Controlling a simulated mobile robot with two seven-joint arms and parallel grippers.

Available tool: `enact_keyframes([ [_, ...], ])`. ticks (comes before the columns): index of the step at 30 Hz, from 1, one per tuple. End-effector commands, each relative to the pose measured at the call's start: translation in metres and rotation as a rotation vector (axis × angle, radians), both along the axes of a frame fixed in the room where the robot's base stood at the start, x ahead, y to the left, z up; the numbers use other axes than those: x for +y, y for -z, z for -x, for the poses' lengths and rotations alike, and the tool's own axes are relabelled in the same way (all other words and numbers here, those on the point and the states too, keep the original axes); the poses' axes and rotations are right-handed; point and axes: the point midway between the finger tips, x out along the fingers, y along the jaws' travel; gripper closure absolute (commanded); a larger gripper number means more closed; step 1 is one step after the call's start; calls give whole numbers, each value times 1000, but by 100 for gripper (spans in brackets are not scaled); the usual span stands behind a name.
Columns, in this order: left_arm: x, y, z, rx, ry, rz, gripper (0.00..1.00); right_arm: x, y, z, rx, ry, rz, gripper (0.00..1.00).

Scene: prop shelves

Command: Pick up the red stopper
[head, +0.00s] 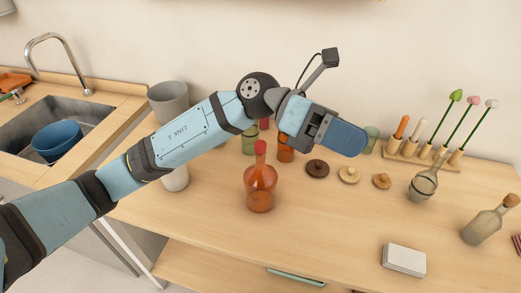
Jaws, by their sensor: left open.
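The red stopper (260,148) sits upright in the neck of a translucent orange-red bottle (260,188) on the wooden table. My left gripper (347,140) is in the upper middle of the head view, to the right of the stopper and apart from it. It is open, and I see nothing held in it; one broad blue finger faces the camera and the other is mostly hidden. Another red piece (264,124) shows just behind, partly covered by my arm. My right gripper is not in view.
Green (249,143) and orange (286,150) glass vessels stand behind the bottle, partly under my arm. Round lids (317,168) lie to the right. A rack (420,158), a round flask (421,187), a corked bottle (486,225) and a white box (404,259) stand farther right. The front middle is clear.

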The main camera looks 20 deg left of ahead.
Motion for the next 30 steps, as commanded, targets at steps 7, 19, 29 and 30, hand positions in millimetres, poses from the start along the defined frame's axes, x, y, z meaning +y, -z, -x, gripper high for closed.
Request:
enact_keyframes([
  [7,56,38,-47,-483,172,-669,42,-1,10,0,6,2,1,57],
  [19,160,9,-110,-695,208,-1331,42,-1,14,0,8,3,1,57],
  [29,163,64,-110,-692,210,-1342,42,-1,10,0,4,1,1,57],
  [30,162,71,-111,-692,210,-1341,42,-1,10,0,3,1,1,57],
])
